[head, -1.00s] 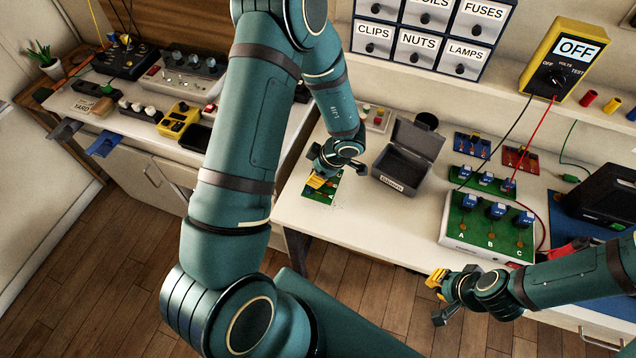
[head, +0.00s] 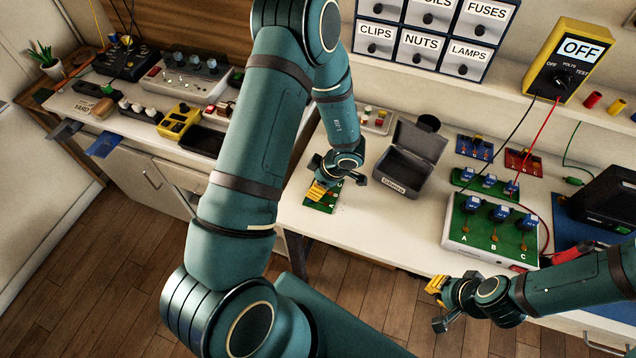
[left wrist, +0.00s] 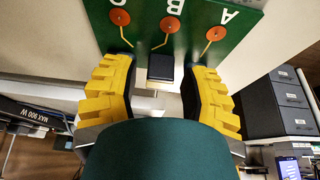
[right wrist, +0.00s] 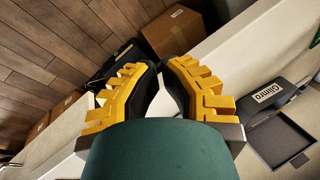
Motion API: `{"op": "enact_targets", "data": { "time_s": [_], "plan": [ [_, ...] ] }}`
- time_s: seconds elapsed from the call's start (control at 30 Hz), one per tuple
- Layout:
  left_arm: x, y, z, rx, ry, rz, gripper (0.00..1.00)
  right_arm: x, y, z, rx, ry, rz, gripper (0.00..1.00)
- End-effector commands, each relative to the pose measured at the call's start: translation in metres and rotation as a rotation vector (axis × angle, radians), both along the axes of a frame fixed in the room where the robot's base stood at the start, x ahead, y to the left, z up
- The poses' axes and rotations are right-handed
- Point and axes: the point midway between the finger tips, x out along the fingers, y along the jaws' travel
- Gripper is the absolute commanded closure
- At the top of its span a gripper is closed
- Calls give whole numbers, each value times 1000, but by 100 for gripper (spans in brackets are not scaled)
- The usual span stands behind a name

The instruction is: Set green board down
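The green board (head: 312,207) lies on the white bench near its front edge, left of the grey box. In the left wrist view the green board (left wrist: 190,47) shows copper pads marked A, B and C. A dark block (left wrist: 161,68) sits at its near edge. My left gripper (head: 321,190) is over the board. In the left wrist view my left gripper (left wrist: 160,78) is open, its fingers on either side of the block with gaps showing. My right gripper (head: 437,302) is empty in front of the bench. In the right wrist view my right gripper's tips (right wrist: 162,64) come together.
The open grey box (head: 404,179) stands just right of the board. The white unit with green top (head: 468,234) and blue switches is further right. A small panel with coloured buttons (head: 376,119) is behind. The yellow meter (head: 568,55) has leads hanging over the bench.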

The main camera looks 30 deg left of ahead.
Motion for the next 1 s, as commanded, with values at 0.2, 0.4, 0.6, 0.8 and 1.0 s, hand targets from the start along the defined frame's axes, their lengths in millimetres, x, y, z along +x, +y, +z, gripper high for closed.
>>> {"op": "enact_targets", "data": {
  "time_s": [0.2, 0.4, 0.6, 0.8, 1.0],
  "plan": [
    [1, -1, 8, 0, -1, 0, 56, 0, 0, 2, 0, -1, 0, 100],
    [4, -14, 40, 0, -3, -1, 56, 4, -1, 15, -2, -9, -7, 100],
    [8, -29, 79, -1, -2, -2, 56, 9, -2, 28, -4, -20, -15, 100],
    [10, -40, 105, 0, 0, -1, 56, 11, -2, 36, -6, -25, -20, 100],
    [11, -44, 112, 4, -3, -22, 56, 11, -2, 38, -6, -26, -20, 100]
  ]
}}
